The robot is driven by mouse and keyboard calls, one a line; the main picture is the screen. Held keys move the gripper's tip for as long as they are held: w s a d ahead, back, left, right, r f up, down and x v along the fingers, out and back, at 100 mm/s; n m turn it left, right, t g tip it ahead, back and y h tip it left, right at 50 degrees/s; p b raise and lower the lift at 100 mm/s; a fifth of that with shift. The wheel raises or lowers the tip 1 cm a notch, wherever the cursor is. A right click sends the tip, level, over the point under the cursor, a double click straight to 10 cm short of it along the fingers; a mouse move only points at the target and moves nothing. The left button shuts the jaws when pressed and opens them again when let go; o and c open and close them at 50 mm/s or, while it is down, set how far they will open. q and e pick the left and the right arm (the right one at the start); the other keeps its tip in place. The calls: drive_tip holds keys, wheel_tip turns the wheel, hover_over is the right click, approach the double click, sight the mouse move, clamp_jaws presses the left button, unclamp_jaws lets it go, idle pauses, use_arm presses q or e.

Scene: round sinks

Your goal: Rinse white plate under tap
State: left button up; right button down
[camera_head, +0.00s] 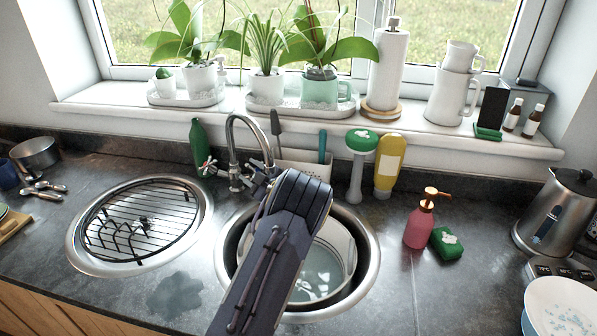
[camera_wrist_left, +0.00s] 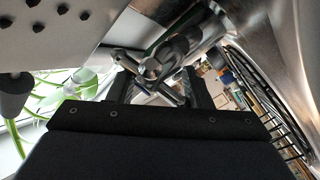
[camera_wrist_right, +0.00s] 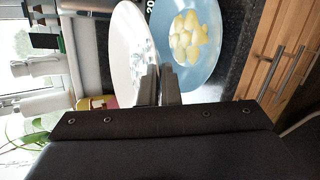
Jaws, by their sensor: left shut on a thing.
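The white plate (camera_head: 562,308) with small bluish marks is at the lower right corner in the head view. It also shows in the right wrist view (camera_wrist_right: 133,45). My right gripper (camera_wrist_right: 165,72) is outside the head view; its fingers are close together at the plate's rim, and I cannot tell whether the rim is between them. The curved metal tap (camera_head: 232,130) stands behind the right sink (camera_head: 372,262). My left arm reaches over this sink. My left gripper (camera_wrist_left: 160,75) is shut on the tap's cross handle (camera_wrist_left: 149,68).
A white basin (camera_head: 345,245) with water sits in the right sink. The left sink (camera_head: 80,255) holds a wire rack. A blue plate with yellow pieces (camera_wrist_right: 188,38) lies beside the white plate. A pink soap bottle (camera_head: 420,225), green sponge (camera_head: 446,243) and kettle (camera_head: 560,215) stand right.

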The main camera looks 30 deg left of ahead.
use_arm(q)
drive_tip(key=o, duration=0.8)
drive_tip(key=shift+w+d, duration=0.1)
drive_tip(key=shift+d, duration=0.35)
drive_tip(key=b+v, duration=0.3)
drive_tip(key=v, duration=0.8)
drive_tip(key=shift+d, duration=0.15)
drive_tip(key=shift+s, duration=0.25)
